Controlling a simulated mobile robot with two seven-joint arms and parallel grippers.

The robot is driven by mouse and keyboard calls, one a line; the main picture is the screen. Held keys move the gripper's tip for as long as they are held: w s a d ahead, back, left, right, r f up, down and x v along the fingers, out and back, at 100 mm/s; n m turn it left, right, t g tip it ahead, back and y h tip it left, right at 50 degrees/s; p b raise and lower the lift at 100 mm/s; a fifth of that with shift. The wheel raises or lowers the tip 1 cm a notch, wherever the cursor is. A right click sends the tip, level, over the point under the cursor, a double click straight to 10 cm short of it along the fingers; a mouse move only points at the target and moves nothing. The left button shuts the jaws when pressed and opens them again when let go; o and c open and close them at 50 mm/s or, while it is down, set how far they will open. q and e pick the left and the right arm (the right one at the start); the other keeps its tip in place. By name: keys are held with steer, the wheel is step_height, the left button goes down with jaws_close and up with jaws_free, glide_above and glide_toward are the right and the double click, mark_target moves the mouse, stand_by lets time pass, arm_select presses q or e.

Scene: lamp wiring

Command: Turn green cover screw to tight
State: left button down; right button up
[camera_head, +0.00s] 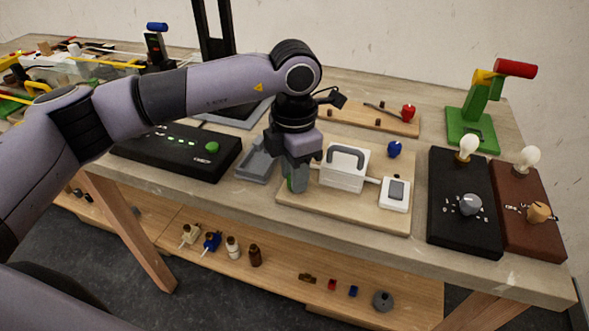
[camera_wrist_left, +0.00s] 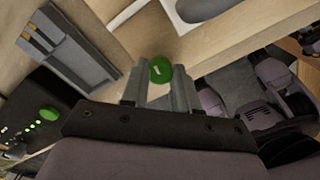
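The green cover screw (camera_wrist_left: 160,70) shows in the left wrist view as a round green head with a pale mark. My left gripper (camera_wrist_left: 158,88) has its fingers on both sides of it, with no clear gap, and seems shut on it. In the head view my left gripper (camera_head: 295,180) points down at the left end of the wooden lamp board (camera_head: 345,213). Only a sliver of green shows at its fingertips there. A white box with a grey handle (camera_head: 345,166) stands on the board beside the gripper. My right gripper is in neither view.
A grey tray (camera_head: 255,165) and a black box with a green button (camera_head: 178,152) lie to the left. A white switch (camera_head: 396,193) and a blue knob (camera_head: 394,149) are on the board's right. Black (camera_head: 463,225) and brown (camera_head: 533,225) bulb panels stand further right.

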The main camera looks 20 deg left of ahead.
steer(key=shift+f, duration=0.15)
arm_select(q)
steer(key=shift+f+m+b, duration=0.1)
steer(key=shift+m+b, duration=0.65)
steer(key=shift+m, duration=0.05)
steer(key=m+b, duration=0.1)
steer(key=m, duration=0.1)
steer(key=shift+m+b, duration=0.3)
steer(key=shift+b, duration=0.1)
steer(key=m+b, duration=0.2)
steer(key=m, duration=0.3)
steer(key=m+b, duration=0.1)
steer(key=m, duration=0.3)
steer(key=shift+b, duration=0.3)
steer(key=m, duration=0.2)
steer(key=shift+m+b, duration=0.3)
steer(key=m, duration=0.2)
steer(key=shift+m, duration=0.4)
steer(key=m, duration=0.5)
steer(key=shift+r+b, duration=0.2)
steer(key=shift+b, duration=0.2)
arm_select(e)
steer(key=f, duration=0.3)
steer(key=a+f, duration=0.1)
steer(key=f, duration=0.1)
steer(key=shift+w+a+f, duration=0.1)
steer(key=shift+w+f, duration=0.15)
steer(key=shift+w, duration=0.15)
arm_select(q)
steer(key=shift+m, duration=0.3)
